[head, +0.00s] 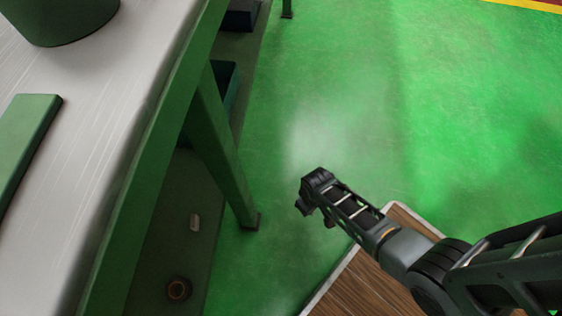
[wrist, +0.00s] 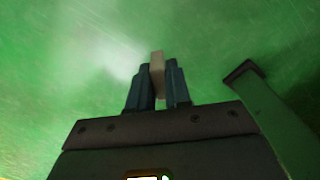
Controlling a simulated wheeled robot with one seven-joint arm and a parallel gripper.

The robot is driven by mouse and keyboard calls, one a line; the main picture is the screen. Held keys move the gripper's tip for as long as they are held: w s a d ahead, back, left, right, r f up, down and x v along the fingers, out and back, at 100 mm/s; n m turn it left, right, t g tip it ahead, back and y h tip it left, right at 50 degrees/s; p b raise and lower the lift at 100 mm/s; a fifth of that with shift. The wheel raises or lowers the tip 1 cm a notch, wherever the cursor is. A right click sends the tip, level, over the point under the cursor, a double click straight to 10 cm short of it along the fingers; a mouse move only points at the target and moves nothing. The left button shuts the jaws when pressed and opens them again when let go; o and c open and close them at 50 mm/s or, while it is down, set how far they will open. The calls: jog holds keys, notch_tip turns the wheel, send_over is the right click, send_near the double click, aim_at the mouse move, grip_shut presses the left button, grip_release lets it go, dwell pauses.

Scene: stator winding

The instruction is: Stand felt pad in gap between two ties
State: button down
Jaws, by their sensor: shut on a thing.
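My gripper (wrist: 157,72) is shut on a small pale beige block, which looks like the felt pad (wrist: 157,62). The pad is held upright between the two dark fingers, and its end sticks out slightly past the tips. In the head view my gripper (head: 312,197) hangs over the open green floor, to the right of the bench. The pad cannot be made out there. The two ties and the gap between them are not in view.
A bench (head: 115,70) with a green leg (head: 222,160) is at the left, carrying a green block (head: 25,135) and a green round body (head: 65,18). Its lower shelf holds a small pale piece (head: 194,222) and a brownish ring (head: 178,289). The floor (head: 340,100) is clear.

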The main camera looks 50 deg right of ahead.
jog(key=b, duration=0.4)
send_over(283, 221)
notch_tip(283, 221, down, 6)
jog(key=shift+w+r, duration=0.1)
jog(key=shift+r, duration=0.15)
jog(key=shift+f+b, duration=1.6)
jog(key=shift+f, duration=0.3)
jog(key=shift+f, duration=0.15)
jog(key=c, duration=1.1)
grip_release()
jog(key=shift+o, duration=0.2)
notch_tip(283, 221, up, 12)
jog(key=p, duration=0.7)
jog(key=shift+r, duration=0.2)
